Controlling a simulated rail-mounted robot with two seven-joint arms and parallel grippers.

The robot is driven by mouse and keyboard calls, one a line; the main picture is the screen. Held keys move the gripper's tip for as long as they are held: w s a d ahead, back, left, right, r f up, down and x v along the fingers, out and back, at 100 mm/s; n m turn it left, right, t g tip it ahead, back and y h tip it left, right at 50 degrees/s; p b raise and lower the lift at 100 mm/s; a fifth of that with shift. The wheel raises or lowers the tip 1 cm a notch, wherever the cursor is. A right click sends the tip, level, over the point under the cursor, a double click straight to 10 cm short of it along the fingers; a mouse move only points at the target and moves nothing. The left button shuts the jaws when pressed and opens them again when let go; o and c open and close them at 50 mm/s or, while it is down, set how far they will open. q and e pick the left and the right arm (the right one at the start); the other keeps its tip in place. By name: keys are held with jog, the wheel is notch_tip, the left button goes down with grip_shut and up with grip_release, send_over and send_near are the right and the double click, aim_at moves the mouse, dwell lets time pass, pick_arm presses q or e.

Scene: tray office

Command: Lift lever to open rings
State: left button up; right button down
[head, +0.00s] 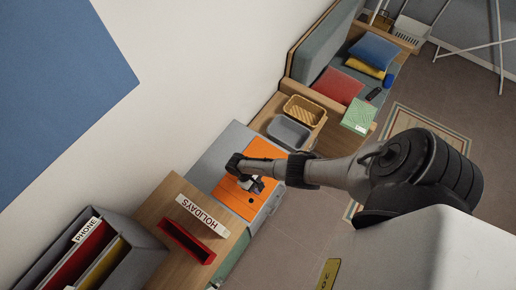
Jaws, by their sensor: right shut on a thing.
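An orange ring binder (232,198) lies on the grey cabinet top (221,148). My right gripper (254,187) comes in from the right, low over the binder, and is shut on a small metallic part there, which looks like the lever of the rings. The gripper and wrist cover most of that part, so I cannot tell whether the rings are open or closed. My left gripper is not in view.
A wooden surface beside the binder holds a "HOLIDAYS" sign (203,215) and a red tray (187,241). Grey file holders (60,250) stand at lower left. A grey bin (288,132) and wicker basket (304,111) sit beyond. A sofa (322,60) with cushions is at the back.

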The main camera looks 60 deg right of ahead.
dwell(0.8)
jog(key=c, duration=0.9)
grip_release()
jog(key=shift+w+r, duration=0.35)
jog(key=shift+r, duration=0.05)
jog(key=p+v, duration=0.1)
jog(key=v, duration=1.2)
